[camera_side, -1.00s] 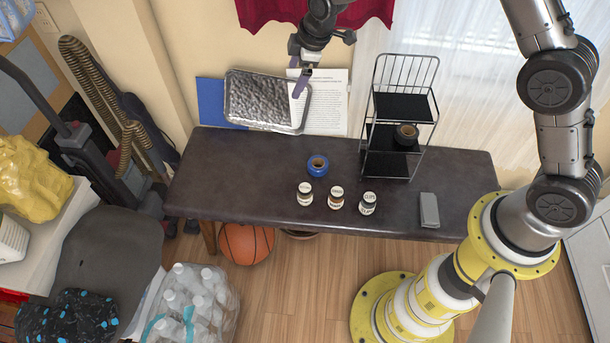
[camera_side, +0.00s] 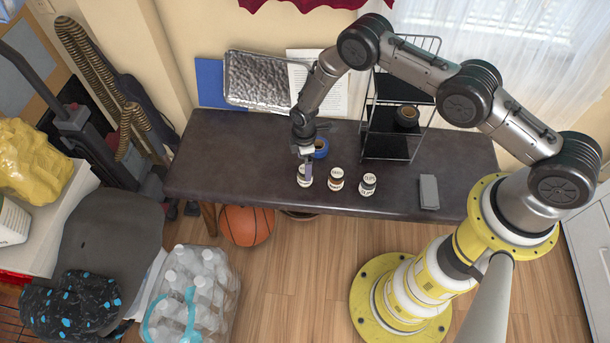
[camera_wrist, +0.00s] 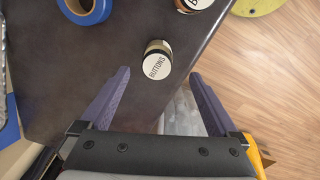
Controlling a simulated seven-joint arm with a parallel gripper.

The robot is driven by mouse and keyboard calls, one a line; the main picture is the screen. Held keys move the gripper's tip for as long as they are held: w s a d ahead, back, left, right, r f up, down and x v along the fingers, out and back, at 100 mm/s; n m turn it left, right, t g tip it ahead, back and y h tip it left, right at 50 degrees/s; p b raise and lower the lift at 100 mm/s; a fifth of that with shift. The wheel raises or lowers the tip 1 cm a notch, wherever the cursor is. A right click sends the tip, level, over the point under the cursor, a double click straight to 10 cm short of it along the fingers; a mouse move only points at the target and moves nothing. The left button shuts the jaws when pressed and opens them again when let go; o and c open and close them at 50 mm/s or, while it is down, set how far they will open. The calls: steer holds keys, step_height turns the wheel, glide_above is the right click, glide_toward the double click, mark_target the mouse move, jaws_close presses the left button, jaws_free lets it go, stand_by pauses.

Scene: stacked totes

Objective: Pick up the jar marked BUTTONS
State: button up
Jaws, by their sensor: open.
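No contact with the jar can be made out. The middle jar (camera_side: 336,179) and the right jar (camera_side: 368,184) stand to its right on the dark table (camera_side: 240,160).
A blue tape roll (camera_side: 320,148) lies close behind the jars; it also shows in the wrist view (camera_wrist: 84,8). A wire rack (camera_side: 392,148) with black tape (camera_side: 406,115) stands behind right. A grey box (camera_side: 429,191) is at the right. The table's left part is clear.

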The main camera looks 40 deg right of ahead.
steer(key=shift+w+d+f, duration=0.1)
steer(key=shift+d+f, duration=0.05)
steer(key=shift+f, duration=1.85)
steer(key=shift+w+d+f, duration=0.1)
steer(key=shift+f, duration=1.85)
jaws_close()
